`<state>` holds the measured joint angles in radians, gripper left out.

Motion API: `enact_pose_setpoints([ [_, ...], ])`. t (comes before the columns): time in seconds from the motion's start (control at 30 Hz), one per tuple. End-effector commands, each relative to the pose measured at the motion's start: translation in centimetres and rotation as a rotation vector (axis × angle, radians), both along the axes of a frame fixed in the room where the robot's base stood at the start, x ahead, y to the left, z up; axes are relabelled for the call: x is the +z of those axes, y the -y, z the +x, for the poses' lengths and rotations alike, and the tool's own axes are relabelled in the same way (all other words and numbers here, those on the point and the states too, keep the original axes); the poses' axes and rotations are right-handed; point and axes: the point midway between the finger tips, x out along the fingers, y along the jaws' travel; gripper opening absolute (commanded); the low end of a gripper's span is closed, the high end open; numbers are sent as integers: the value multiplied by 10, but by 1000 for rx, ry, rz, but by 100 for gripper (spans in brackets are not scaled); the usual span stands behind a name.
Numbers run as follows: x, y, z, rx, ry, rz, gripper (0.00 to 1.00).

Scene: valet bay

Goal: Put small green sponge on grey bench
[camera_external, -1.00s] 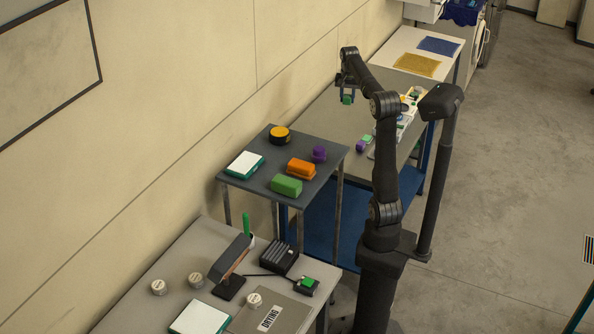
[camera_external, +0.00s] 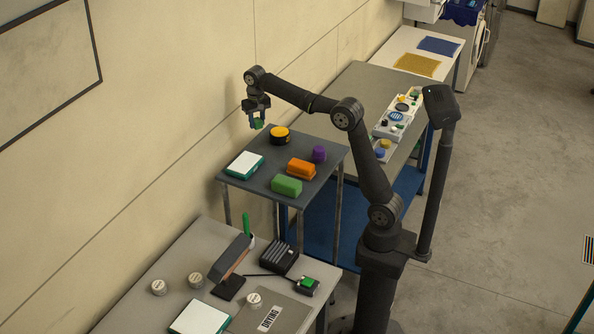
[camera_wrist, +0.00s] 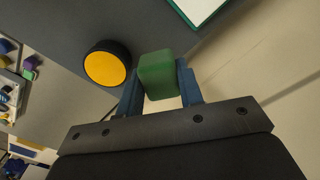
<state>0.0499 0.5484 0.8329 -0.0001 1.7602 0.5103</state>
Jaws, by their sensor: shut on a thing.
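My gripper (camera_external: 256,119) is shut on a small green sponge (camera_external: 259,125), held in the air near the wall, above the back-left edge of the dark grey stand. In the wrist view the sponge (camera_wrist: 156,72) sits between the blue fingers of my gripper (camera_wrist: 160,88). A light grey bench (camera_external: 172,262) stands at the lower left, in front of the stand. Another grey-topped bench (camera_external: 345,110) with a blue frame stands behind the stand. I cannot tell which of the two is the one named.
The dark grey stand (camera_external: 245,190) carries a yellow-topped black puck (camera_external: 280,134), a white-topped green pad (camera_external: 244,164), an orange block (camera_external: 301,168), a larger green block (camera_external: 287,185) and a purple piece (camera_external: 319,153). The near bench holds tins, a black box and a drying mat (camera_external: 290,318).

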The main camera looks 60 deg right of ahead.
Motion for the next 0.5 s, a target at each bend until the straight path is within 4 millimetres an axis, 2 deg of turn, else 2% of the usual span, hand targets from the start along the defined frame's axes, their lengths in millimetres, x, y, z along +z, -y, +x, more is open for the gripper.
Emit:
enact_pose_setpoints([
  [0.03, 0, -28, 5, 44, 0, 0, 12],
  [0.27, -2, -138, 11, 209, 0, 0, 12],
  [0.5, -5, -252, -5, 376, 0, 0, 12],
])
